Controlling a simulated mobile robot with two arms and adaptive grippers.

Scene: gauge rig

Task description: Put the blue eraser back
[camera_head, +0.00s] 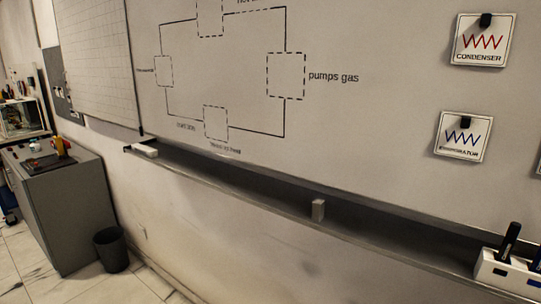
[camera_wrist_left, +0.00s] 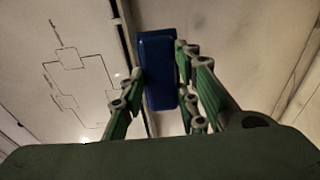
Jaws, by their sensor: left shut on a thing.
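The blue eraser (camera_wrist_left: 157,82) is in the left wrist view, upright in the picture, between the green fingers of my left gripper (camera_wrist_left: 160,62), which is shut on it. Part of its right side is hidden by a finger. Neither gripper nor the eraser shows in the head view. The whiteboard (camera_head: 350,130) carries a drawn cycle diagram. A long ledge (camera_head: 240,184) runs along its lower edge. A small grey block (camera_head: 318,210) stands on this ledge. A white object (camera_head: 145,151) lies at the ledge's left end.
A white holder (camera_head: 507,277) with dark markers sits at the ledge's right end. Condenser (camera_head: 483,42) and evaporator (camera_head: 462,138) cards hang on the board. A grey cabinet (camera_head: 62,205) and dark bin (camera_head: 111,250) stand at the left. Much of the ledge is clear.

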